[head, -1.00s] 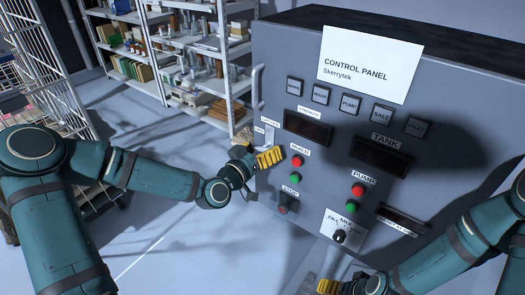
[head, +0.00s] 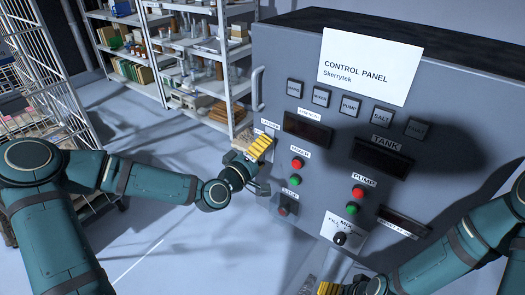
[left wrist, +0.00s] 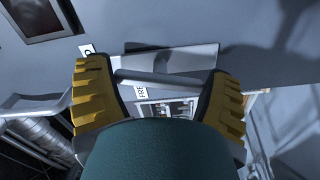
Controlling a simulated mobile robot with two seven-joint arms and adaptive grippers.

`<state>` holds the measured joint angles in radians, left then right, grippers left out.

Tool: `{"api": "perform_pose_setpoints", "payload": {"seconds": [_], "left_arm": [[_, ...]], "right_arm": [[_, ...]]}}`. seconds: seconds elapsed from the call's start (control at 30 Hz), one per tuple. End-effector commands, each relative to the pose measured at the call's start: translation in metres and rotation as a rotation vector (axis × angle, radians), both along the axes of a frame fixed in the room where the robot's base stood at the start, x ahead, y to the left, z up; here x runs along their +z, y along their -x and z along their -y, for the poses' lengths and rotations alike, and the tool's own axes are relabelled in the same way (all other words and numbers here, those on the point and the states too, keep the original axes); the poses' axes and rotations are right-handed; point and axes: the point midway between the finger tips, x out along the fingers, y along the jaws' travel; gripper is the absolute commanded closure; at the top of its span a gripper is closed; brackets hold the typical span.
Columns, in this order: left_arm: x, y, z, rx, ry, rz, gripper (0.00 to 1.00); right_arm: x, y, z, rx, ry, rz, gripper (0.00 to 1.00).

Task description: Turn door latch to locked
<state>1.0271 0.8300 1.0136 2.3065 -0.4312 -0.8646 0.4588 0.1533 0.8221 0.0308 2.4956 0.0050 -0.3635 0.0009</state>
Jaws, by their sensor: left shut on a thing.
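The door latch is on the left edge of the control panel (head: 335,190). In the left wrist view its grey bar (left wrist: 165,79) spans between the yellow finger pads, in front of a pale plate (left wrist: 172,59). My left gripper (left wrist: 160,98) is shut on the latch. In the head view my left gripper (head: 255,148) hides the latch. A label reading FREE (left wrist: 141,91) shows beside the bar; another label at its upper left is partly covered. My right gripper (head: 322,288) is low at the bottom edge, its fingers mostly cut off.
The panel carries several buttons, a knob (head: 339,238) and a vertical door handle (head: 258,90). Shelves (head: 200,70) stand behind, and a wire cage cart (head: 40,75) is at the left.

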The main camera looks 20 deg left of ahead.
Motion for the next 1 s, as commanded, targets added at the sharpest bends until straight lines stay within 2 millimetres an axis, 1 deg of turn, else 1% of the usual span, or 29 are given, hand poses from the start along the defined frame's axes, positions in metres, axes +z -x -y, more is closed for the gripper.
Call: {"api": "perform_pose_setpoints", "payload": {"seconds": [0.2, 0.43, 0.7, 1.0], "left_arm": [[0.0015, -0.0005, -0.0003, 0.001, 0.147, -0.05, 0.54], [0.0016, -0.0006, 0.0002, 0.0, 0.243, -0.084, 0.54], [0.0017, -0.0006, 0.0001, 0.0, 0.285, -0.099, 0.54], [0.0017, -0.0006, 0.0001, 0.0, 0.288, -0.1, 0.54]], "right_arm": [[0.0029, 0.0002, 0.0001, 0.0, -0.001, 0.0, 0.16], [0.0044, 0.0002, 0.0002, 0.0, -0.001, 0.0, 0.16], [0.0049, 0.0002, 0.0003, 0.0, -0.001, 0.0, 0.16], [0.005, 0.0002, 0.0002, 0.0, -0.001, 0.0, 0.16]]}}
